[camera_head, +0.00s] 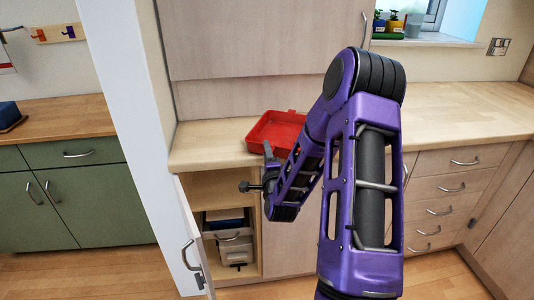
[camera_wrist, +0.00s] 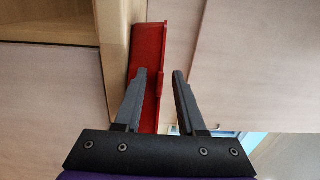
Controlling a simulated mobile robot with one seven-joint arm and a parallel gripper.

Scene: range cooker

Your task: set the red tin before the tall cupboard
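The red tin (camera_head: 272,133) is a shallow, open, rectangular tray on the pale wooden worktop. It lies in front of a tall wood-coloured cupboard front (camera_head: 262,45), and my arm hides its right part. In the wrist view the red tin (camera_wrist: 149,60) shows as a narrow red strip. My gripper (camera_wrist: 160,72) is open, with its left finger overlapping the tin's edge in the picture and its right finger clear of it. I cannot tell whether they touch. In the head view my gripper is partly hidden near the worktop's front edge.
Below the worktop (camera_head: 195,148) a cupboard stands open, its door (camera_head: 191,238) swung out left. It holds a box-like item (camera_head: 228,237). A white upright panel (camera_head: 148,130) stands left. Drawers (camera_head: 450,188) and free worktop lie right.

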